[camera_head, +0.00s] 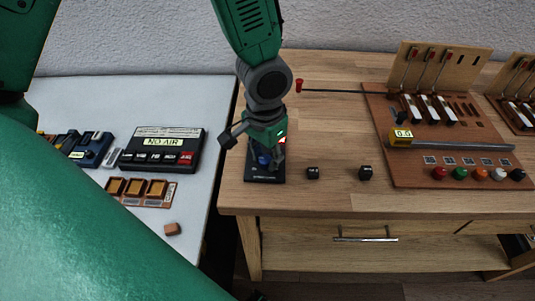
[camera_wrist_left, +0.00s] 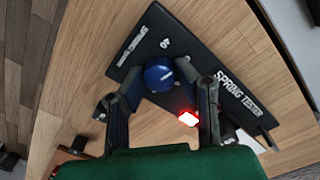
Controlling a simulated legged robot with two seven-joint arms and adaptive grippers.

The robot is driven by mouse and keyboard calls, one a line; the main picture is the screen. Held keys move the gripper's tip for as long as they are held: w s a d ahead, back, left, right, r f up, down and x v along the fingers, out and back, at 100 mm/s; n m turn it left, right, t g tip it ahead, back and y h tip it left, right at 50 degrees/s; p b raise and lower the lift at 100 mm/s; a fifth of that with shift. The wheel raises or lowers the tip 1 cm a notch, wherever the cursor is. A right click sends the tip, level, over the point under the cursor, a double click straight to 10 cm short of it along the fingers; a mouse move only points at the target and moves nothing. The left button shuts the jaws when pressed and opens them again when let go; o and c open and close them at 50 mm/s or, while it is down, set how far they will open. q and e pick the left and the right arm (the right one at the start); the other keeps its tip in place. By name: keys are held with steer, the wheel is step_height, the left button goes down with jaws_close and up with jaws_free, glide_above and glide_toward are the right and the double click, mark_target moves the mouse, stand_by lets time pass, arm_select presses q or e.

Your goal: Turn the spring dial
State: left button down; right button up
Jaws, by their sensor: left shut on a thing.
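The spring tester (camera_head: 266,180) is a flat black plate near the left edge of the wooden table. It also shows in the left wrist view (camera_wrist_left: 188,42), with white "SPRING TESTER" lettering. Its round blue dial (camera_wrist_left: 159,74) sits between the fingers of my left gripper (camera_wrist_left: 163,88), which is shut on it from both sides. In the head view the left gripper (camera_head: 265,158) points down over the plate and hides most of the dial. A red light glows beside the right finger in the wrist view. My right gripper is not in view.
Two small black weights (camera_head: 313,173) (camera_head: 366,173) stand right of the tester. A wooden board (camera_head: 440,150) with piano parts and coloured knobs lies farther right. A white table (camera_head: 60,200) at the left holds a "NO AIR" box (camera_head: 162,150).

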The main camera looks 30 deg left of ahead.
arm_select(q)
steer(key=shift+s+d+r+m+p, duration=0.15)
steer(key=shift+r+m+p, duration=0.05)
steer(key=shift+m+p, duration=0.25)
steer(key=shift+a+f+m+p, duration=0.15)
steer(key=shift+a+m+p, duration=0.1)
steer(key=shift+m+p, duration=0.2)
steer(key=shift+f, duration=0.1)
steer(key=shift+d, duration=0.15)
steer(key=c, duration=1.3)
jaws_free()
steer(key=shift+o, duration=0.2)
